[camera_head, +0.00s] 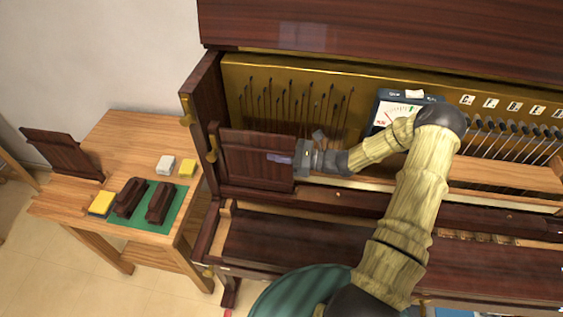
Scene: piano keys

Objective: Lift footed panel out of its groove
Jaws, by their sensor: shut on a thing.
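A dark brown wooden panel (256,158) stands upright at the left end of the opened piano, in front of the brass-coloured plate. Its lower edge is at the dark rail (330,198); I cannot tell whether it sits down in a groove or is slightly raised. Its feet are not visible. My gripper (301,160) is at the panel's right edge and is shut on it, with my arm reaching in from the right. A similar dark panel (65,153) stands at the far left of the side table.
The side table (120,140) holds a green mat (180,205) with dark blocks (160,201), and yellow and white blocks (187,168). A meter (385,115) stands right of the panel. The piano's left side wall (203,90) is close beside the panel. A round green seat (295,295) is in front.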

